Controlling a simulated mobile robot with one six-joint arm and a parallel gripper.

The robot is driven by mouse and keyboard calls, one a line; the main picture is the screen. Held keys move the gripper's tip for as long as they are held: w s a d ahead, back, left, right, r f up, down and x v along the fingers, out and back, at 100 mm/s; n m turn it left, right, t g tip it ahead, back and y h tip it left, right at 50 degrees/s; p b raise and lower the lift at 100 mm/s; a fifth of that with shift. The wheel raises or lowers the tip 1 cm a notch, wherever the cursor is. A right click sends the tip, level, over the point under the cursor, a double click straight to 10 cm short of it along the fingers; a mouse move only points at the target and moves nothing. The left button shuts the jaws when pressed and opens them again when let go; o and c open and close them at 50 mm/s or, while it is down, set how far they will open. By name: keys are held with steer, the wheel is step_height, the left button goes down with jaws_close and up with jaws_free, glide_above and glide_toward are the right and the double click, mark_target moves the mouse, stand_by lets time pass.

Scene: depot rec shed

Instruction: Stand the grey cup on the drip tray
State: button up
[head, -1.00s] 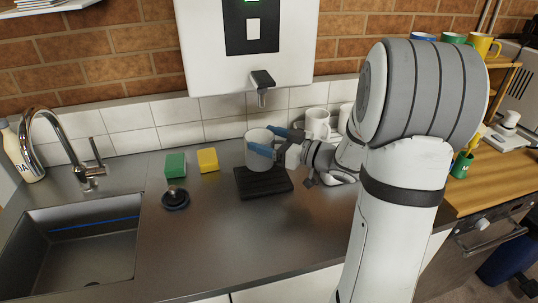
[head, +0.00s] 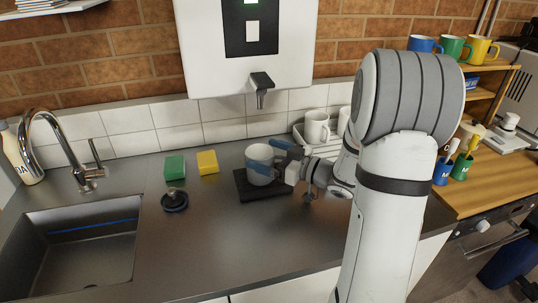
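The grey cup (head: 255,156) is upright over the black drip tray (head: 246,191), below the dispenser spout. Its base looks to be on the tray or very close above it; I cannot tell if it touches. My gripper (head: 270,157) reaches in from the right with its blue fingers around the cup, one in front and one behind, and looks shut on it. The front finger hides part of the cup's side.
The wall dispenser's spout (head: 261,84) hangs above the tray. A green sponge (head: 174,167), a yellow sponge (head: 208,162) and a dark round plug (head: 174,200) lie left. White mugs (head: 316,127) stand behind my gripper. The front counter is clear.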

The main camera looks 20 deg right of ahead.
steer(key=shift+r, duration=0.2)
steer(key=v, duration=1.2)
steer(key=w+d+r+m+h+p, duration=0.25)
steer(key=w+m+h, duration=0.3)
steer(key=h, duration=0.75)
steer(key=s+a+m+g, duration=0.1)
steer(key=s+a+g, duration=0.2)
steer(key=s, duration=0.4)
steer(key=s+a+m+g+p, duration=0.1)
steer(key=s+a+g, duration=0.2)
steer(key=s+a, duration=0.2)
steer(key=s+a+m+g+p, duration=0.1)
steer(key=s+a+g, duration=0.3)
steer(key=s, duration=0.6)
steer(key=shift+a, duration=0.45)
